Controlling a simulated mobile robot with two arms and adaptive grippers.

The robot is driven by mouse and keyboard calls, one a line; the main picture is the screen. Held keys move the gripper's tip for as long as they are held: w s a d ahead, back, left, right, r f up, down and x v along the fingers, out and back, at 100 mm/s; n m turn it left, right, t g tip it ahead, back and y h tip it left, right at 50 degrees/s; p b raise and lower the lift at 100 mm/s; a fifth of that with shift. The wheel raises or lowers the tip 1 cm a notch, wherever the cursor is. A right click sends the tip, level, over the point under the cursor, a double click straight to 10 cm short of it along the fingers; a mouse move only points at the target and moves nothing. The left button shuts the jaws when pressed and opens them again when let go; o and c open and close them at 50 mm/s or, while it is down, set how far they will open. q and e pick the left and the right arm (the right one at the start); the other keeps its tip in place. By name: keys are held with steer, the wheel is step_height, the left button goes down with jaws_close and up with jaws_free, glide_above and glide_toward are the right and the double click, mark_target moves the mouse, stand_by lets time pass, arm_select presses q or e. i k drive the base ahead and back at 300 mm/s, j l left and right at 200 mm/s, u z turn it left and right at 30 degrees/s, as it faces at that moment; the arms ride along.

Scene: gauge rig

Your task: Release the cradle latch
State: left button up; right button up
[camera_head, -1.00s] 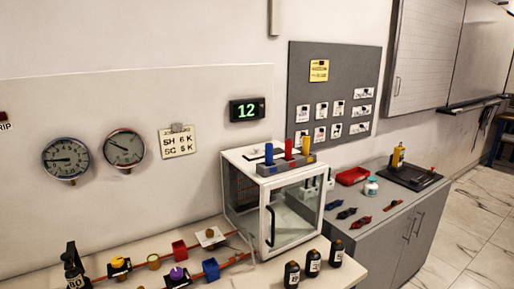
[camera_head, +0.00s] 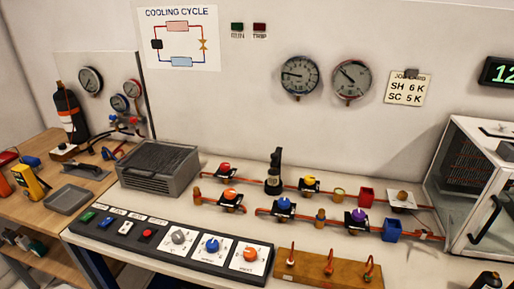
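I cannot pick out the cradle latch with certainty. A black cylinder (camera_head: 70,112) with a red strap stands upright at the back of the wooden bench (camera_head: 25,200) on the left. A small block with a pale top (camera_head: 64,150) sits at the cylinder's foot; its details are too small to tell. Neither of my grippers is in view.
A manifold with gauges (camera_head: 126,108) stands right of the cylinder. A grey tray (camera_head: 68,198) and a yellow meter (camera_head: 28,182) lie in front. A control panel (camera_head: 165,243), piped valves (camera_head: 285,206) and a glass-doored box (camera_head: 470,170) occupy the pale bench.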

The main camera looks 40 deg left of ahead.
mark_target(275, 156)
steer(key=u, duration=0.95)
